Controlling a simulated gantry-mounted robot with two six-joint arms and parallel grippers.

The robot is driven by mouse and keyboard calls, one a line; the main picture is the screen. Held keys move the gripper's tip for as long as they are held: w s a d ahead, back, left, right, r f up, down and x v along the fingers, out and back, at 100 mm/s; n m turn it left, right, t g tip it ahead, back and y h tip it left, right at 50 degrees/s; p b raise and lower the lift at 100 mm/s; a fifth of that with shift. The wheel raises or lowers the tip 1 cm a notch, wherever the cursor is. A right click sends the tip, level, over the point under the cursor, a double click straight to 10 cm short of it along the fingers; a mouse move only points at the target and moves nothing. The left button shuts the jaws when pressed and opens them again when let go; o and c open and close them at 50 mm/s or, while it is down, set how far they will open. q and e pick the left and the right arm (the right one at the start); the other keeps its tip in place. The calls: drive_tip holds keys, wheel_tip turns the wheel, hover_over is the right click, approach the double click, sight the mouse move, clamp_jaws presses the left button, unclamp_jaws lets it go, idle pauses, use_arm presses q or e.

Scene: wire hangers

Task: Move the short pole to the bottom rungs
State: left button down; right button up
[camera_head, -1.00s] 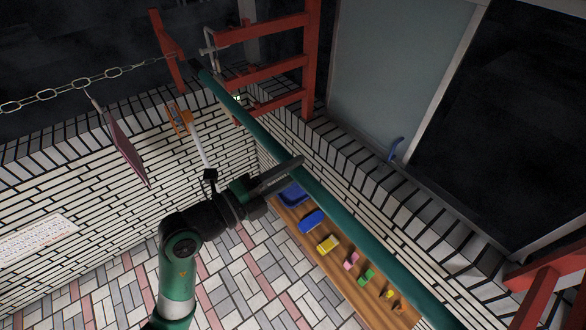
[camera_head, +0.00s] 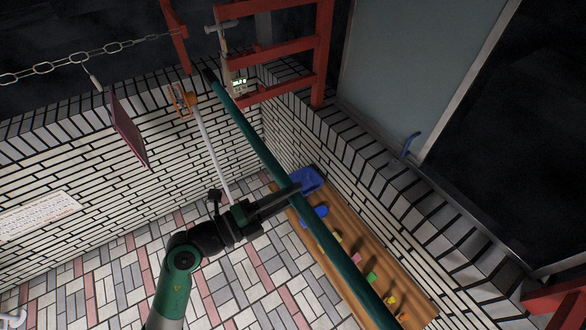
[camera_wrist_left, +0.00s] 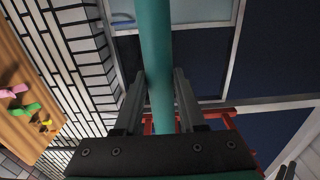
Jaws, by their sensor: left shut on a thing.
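The teal pole (camera_head: 250,138) runs diagonally across the head view from upper left to the bottom edge. My left gripper (camera_head: 292,190) is shut around its middle. In the left wrist view the pole (camera_wrist_left: 157,50) passes between the two fingers of the left gripper (camera_wrist_left: 160,92). A red rack (camera_head: 322,55) with horizontal rungs (camera_head: 275,90) stands at the top. The pole's upper end shows beside its lower rungs; I cannot tell whether it touches them. Part of another red rack (camera_head: 555,297) shows at the lower right. The pole's near end is out of view. My right gripper is out of view.
A wooden bench (camera_head: 385,255) with a blue tray (camera_head: 308,180) and several small coloured objects lies below the pole. A brick wall (camera_head: 350,150) with a ledge runs alongside. A chain (camera_head: 80,60) and hanging panel (camera_head: 125,130) are at the left. Tiled floor is open below.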

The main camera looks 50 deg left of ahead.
use_arm(q)
drive_tip(key=f, duration=0.2)
drive_tip(key=s+f, duration=0.1)
drive_tip(key=shift+f+b, duration=0.4)
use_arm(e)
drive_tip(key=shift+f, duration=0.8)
use_arm(q)
drive_tip(key=shift+r, duration=0.1)
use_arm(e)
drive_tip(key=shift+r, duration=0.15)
use_arm(q)
drive_tip(key=shift+p, duration=0.6)
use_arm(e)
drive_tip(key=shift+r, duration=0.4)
